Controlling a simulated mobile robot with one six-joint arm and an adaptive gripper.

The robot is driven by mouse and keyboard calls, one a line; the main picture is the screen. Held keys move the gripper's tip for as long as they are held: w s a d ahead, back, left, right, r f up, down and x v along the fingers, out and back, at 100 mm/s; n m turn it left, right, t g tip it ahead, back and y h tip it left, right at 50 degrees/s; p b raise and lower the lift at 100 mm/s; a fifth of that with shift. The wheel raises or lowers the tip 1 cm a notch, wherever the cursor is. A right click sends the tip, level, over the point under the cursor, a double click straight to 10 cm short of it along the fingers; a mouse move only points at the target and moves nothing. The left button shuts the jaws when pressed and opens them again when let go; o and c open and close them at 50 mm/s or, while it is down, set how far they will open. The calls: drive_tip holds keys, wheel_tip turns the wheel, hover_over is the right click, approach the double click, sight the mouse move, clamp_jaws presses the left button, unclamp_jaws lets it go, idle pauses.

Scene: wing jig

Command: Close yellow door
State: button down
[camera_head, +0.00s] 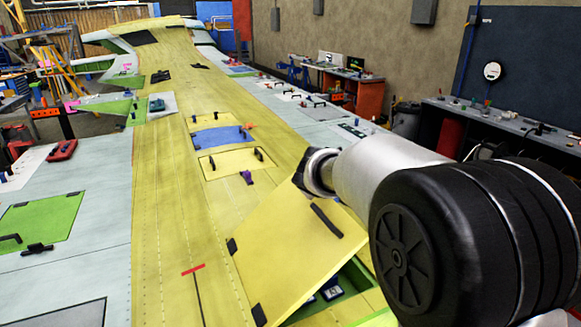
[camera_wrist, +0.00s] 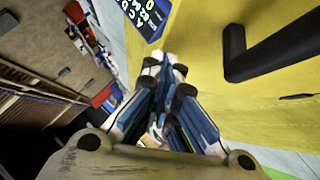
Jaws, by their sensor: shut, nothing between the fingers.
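The yellow door (camera_head: 290,250) stands partly open, tilted up over a green-lined opening (camera_head: 350,285) in the wing. Its black hinges (camera_head: 232,246) are along its left edge, and a black bar handle (camera_head: 326,219) is on its upper face. My gripper (camera_wrist: 165,75) is shut and empty in the wrist view. A yellow surface with a black handle (camera_wrist: 265,55), apparently the door, lies right of the fingers there. In the head view my wrist reaches the door's far upper corner; the fingers are mostly hidden, and I cannot tell whether they touch it.
A closed yellow panel (camera_head: 232,160) and a blue panel (camera_head: 220,137) lie farther up the wing. A green panel (camera_head: 40,222) is at left. A workbench (camera_head: 500,120) with small items runs along the right wall. Dark items sit inside the opening.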

drive_tip(key=d+f, duration=0.1)
drive_tip(key=w+d+f+b, duration=0.1)
drive_tip(key=f, duration=0.1)
drive_tip(key=shift+w+d, duration=0.1)
drive_tip(key=shift+d, duration=0.15)
drive_tip(key=shift+w+d+f+m+g+y+p, duration=0.25)
drive_tip(key=shift+w+d+f+y+p, duration=0.2)
drive_tip(key=shift+d+f+p, duration=1.3)
drive_tip(key=shift+w+d+f+m+g+y+p, duration=0.45)
drive_tip(key=shift+f+p, duration=0.75)
drive_tip(key=shift+f, duration=1.45)
drive_tip(key=shift+w+d+f+m+g+y+p, duration=0.1)
drive_tip(key=shift+w+d+f+y+p, duration=0.2)
drive_tip(key=shift+w+d+f+p, duration=1.05)
drive_tip(key=shift+s+a+f, duration=0.4)
drive_tip(key=shift+s+f, duration=0.35)
drive_tip(key=shift+f, duration=0.1)
